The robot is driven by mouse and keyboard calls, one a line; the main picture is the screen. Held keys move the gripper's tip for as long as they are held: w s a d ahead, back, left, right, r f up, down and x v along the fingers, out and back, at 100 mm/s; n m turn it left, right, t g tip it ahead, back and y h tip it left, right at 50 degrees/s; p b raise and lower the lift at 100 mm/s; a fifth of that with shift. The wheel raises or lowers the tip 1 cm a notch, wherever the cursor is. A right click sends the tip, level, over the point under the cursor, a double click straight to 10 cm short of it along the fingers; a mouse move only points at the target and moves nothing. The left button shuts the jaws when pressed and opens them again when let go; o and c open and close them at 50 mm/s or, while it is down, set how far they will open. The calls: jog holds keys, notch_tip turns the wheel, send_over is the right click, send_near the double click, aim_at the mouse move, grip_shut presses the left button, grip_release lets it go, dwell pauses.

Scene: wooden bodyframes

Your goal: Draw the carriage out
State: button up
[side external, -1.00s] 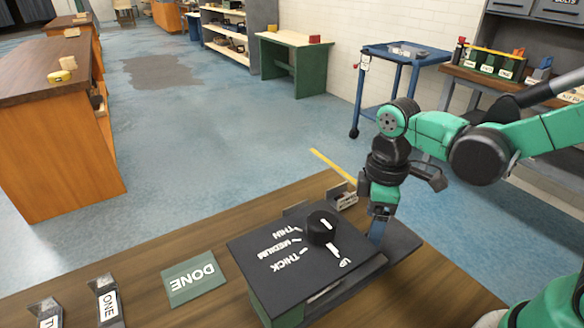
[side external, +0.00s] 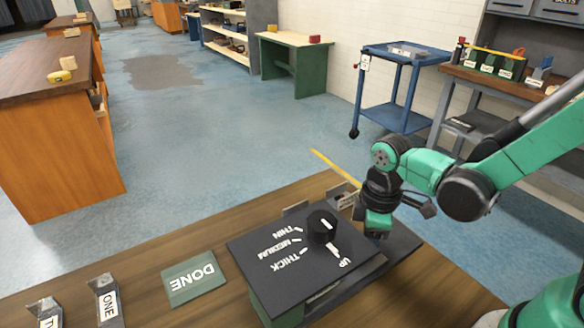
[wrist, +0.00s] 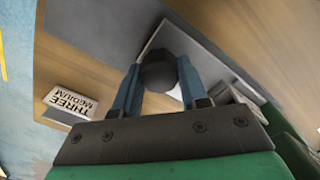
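The machine is a green box with a dark top (side external: 265,262) marked THIN, MEDIUM, THICK and UP. A black dial (side external: 322,225) with a white mark stands on that top. A dark grey ledge, seemingly the carriage (side external: 402,246), extends at the machine's right side. My gripper (side external: 376,236) is low over this ledge, to the right of the dial; its fingertips are hidden in the side view. In the wrist view, the two blue fingers of my gripper (wrist: 158,85) stand on either side of a round dark knob (wrist: 157,72). Whether they press on it is unclear.
A green DONE plate (side external: 195,278) and a holder marked ONE (side external: 108,302) lie to the left. The bench's front right (side external: 425,290) is clear.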

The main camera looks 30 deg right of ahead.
grip_shut()
dwell(1.1)
